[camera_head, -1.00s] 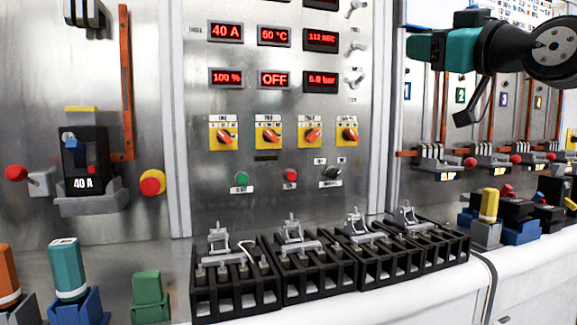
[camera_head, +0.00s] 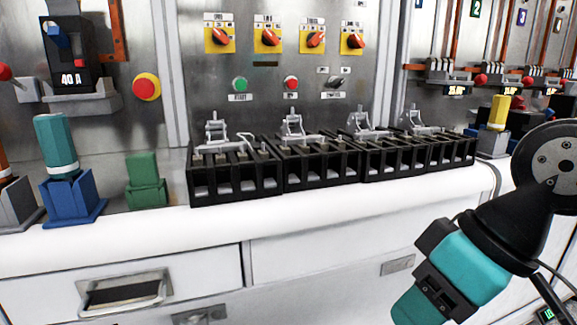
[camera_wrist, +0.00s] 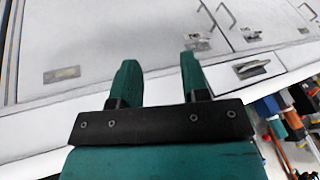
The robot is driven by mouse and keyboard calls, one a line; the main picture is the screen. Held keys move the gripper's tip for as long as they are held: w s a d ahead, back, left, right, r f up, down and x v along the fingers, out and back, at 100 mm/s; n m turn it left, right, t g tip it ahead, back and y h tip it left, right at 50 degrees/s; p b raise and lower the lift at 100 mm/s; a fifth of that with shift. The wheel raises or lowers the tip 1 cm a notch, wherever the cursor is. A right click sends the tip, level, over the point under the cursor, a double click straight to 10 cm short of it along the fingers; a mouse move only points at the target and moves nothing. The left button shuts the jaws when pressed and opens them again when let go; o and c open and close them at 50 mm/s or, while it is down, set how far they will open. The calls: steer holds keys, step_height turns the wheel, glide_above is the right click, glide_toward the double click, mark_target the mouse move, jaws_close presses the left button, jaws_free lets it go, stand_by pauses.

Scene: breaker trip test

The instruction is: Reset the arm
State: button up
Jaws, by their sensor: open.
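My arm and its teal and black gripper (camera_head: 408,312) hang at the lower right of the head view, in front of the white cabinet (camera_head: 330,262). The fingertips are cut off or hidden at the bottom there. In the wrist view, my gripper (camera_wrist: 157,80) has its two teal fingers spread apart with nothing between them. Beyond the fingers lie white cabinet fronts (camera_wrist: 95,45) with handles and latches. The gripper touches nothing that I can see.
Black terminal blocks (camera_head: 235,180) with metal clips line the counter (camera_head: 330,208). A teal cylinder in a blue holder (camera_head: 72,202) and a green block (camera_head: 146,182) stand at left. Rotary switches (camera_head: 268,38) are on the panel. A drawer handle (camera_head: 124,293) sticks out at lower left.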

steer(key=s+r+g+p, duration=0.1)
steer(key=s+r+p, duration=0.2)
steer(key=r+p, duration=1.7)
steer(key=shift+s+d+h+p, duration=0.2)
steer(key=shift+d+h+p, duration=0.25)
steer(key=shift+p, duration=0.7)
steer(key=shift+d, duration=0.15)
